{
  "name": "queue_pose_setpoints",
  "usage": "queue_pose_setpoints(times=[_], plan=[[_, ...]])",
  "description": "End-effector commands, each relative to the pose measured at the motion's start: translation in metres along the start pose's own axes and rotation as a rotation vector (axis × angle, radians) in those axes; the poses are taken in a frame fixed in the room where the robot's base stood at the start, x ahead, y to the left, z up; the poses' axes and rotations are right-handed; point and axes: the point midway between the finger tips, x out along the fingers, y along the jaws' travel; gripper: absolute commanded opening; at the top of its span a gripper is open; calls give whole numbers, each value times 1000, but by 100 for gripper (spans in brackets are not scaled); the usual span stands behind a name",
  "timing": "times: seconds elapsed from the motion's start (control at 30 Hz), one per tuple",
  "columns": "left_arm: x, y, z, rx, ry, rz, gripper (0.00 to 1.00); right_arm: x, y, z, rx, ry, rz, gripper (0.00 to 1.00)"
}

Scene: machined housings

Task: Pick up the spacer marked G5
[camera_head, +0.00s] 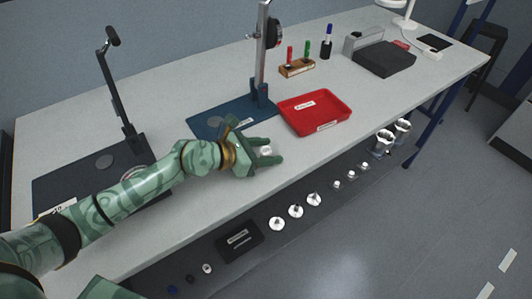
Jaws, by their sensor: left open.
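My left gripper (274,151) is over the bench top near its front edge, its fingers apart and pointing right. A small pale, shiny piece (265,150) shows between the fingers and may be a spacer. No G5 mark can be read on it. I cannot tell whether the fingers touch it or whether it rests on the bench. My right gripper is not in view.
A red tray (340,112) sits just right of the gripper. A blue mat (206,122) with a gauge stand (262,60) is behind it. Machined parts (295,211) and a black box (239,242) lie lower, in front of the bench.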

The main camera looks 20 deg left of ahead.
Motion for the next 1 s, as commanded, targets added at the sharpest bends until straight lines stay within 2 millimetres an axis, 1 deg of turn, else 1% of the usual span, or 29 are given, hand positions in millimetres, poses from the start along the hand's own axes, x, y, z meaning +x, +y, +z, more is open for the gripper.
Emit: queue_pose_setpoints(times=[0.03, 0.07, 0.1, 0.17, 0.2, 0.47, 0.57, 0.67, 0.77, 0.87, 1.0], plan=[[0, 0, 0, 0, 0, 0, 46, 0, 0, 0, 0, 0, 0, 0], [0, 0, 0, 0, 0, 0, 38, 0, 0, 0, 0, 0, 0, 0], [0, 0, 0, 0, 0, 0, 27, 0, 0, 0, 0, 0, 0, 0], [0, 0, 0, 0, 0, 0, 10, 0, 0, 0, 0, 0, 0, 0], [0, 0, 0, 0, 0, 0, 4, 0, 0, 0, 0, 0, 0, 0], [-1, 0, 1, 0, -1, 1, 4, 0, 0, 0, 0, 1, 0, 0], [-2, 0, 5, 1, -1, 1, 4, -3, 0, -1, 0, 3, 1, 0], [-7, 0, 15, 3, -3, 2, 4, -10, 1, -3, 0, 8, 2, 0], [-14, 0, 32, 4, -5, 3, 4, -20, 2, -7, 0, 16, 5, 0], [-31, -12, 49, 3, -4, 0, 4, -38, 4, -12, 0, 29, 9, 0], [-63, -36, 77, 4, -5, 0, 4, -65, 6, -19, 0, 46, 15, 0]])
